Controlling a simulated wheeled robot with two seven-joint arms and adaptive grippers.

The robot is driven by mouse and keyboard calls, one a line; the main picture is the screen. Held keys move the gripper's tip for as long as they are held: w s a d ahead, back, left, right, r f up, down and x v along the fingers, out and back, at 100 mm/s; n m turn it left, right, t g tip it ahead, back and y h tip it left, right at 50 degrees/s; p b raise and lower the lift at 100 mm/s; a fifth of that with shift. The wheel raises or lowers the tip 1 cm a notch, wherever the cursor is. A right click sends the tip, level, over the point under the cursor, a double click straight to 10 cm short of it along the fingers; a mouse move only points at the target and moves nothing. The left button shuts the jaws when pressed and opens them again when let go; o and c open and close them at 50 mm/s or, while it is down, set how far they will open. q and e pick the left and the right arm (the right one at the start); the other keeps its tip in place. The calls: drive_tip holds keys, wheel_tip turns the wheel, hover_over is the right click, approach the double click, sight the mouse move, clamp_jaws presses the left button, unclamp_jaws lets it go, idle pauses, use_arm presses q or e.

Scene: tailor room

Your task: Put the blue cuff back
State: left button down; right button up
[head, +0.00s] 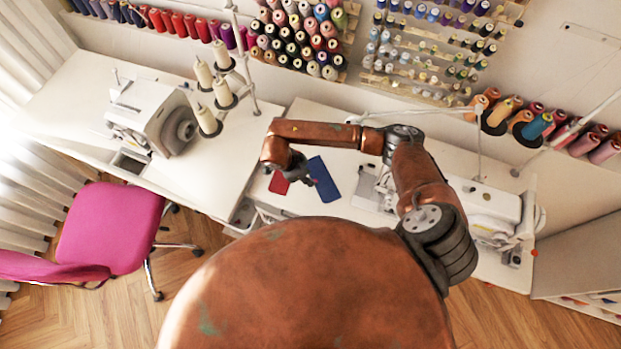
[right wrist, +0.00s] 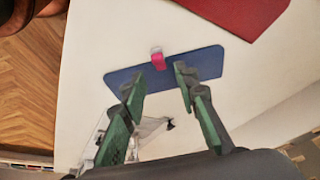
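The blue cuff (head: 325,181) is a flat blue piece lying on the white sewing table, beside a red fabric piece (head: 279,183). My right gripper (head: 305,179) is right at the cuff's left edge in the head view. In the right wrist view the gripper (right wrist: 160,80) is open, its two green fingers spread over the blue cuff (right wrist: 210,62). No cloth is visibly pinched between them; whether the tips touch the cuff I cannot tell. A small pink and white item (right wrist: 157,60) shows at the cuff's edge. My left gripper is not in view.
The red piece (right wrist: 235,12) lies close to the cuff. White sewing machines stand at left (head: 150,115) and right (head: 490,215), with thread cones (head: 205,95) on a stand. Spool racks line the wall. A pink chair (head: 110,227) stands at front left.

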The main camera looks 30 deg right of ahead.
drive_tip(key=v, duration=0.8)
drive_tip(key=shift+r+b, duration=0.35)
drive_tip(key=shift+a, duration=0.15)
